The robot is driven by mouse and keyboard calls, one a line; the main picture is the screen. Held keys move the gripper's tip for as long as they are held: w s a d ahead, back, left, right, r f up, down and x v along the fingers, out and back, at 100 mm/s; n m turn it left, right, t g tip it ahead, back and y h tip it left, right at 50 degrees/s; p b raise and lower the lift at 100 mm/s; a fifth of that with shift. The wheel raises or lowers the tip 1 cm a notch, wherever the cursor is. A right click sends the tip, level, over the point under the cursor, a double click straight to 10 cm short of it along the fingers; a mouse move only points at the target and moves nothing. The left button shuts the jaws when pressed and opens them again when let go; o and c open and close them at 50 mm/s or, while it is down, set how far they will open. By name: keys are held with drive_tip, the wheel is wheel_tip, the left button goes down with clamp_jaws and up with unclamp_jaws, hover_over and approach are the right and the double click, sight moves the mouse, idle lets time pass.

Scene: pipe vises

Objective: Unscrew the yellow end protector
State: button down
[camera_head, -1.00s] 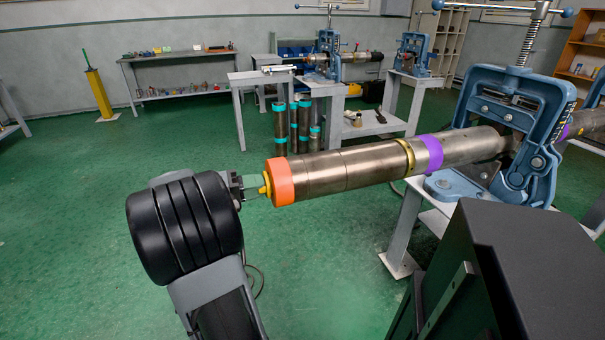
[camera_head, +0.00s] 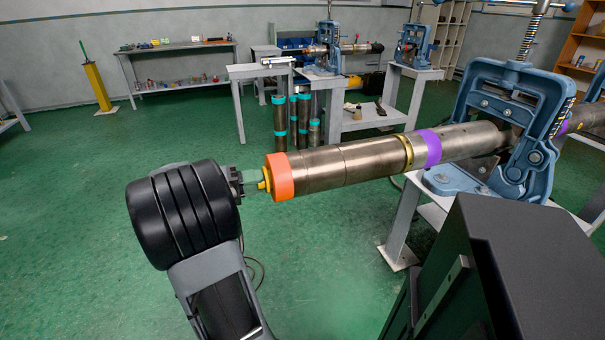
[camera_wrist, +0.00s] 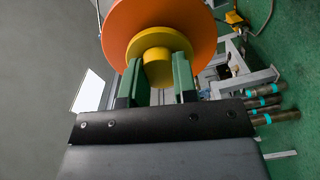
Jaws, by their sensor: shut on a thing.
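The yellow end protector (camera_head: 265,180) sits at the near-left end of the long steel pipe (camera_head: 340,166), just outside the pipe's orange band (camera_head: 281,176). In the wrist view the yellow end protector (camera_wrist: 150,42) shows as a round disc with a smaller knob, in front of the orange ring (camera_wrist: 190,20). My gripper (camera_head: 254,182) reaches it from the left. In the wrist view the two green fingers of my gripper (camera_wrist: 158,72) are shut on the protector's knob, one on each side. The far side of the knob is hidden.
A blue pipe vise (camera_head: 510,120) on a grey stand holds the pipe at the right. The pipe also bears a purple band (camera_head: 430,147) and a yellow ring (camera_head: 405,151). Workbenches (camera_head: 180,65) and upright pipes (camera_head: 280,125) stand behind.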

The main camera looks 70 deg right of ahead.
drive_tip(key=shift+w+a, duration=0.3)
drive_tip(key=shift+w, duration=0.1)
drive_tip(key=shift+v, duration=2.2)
drive_tip(key=shift+w, duration=0.1)
drive_tip(key=c, duration=1.8)
unclamp_jaws()
drive_tip(key=o, duration=0.4)
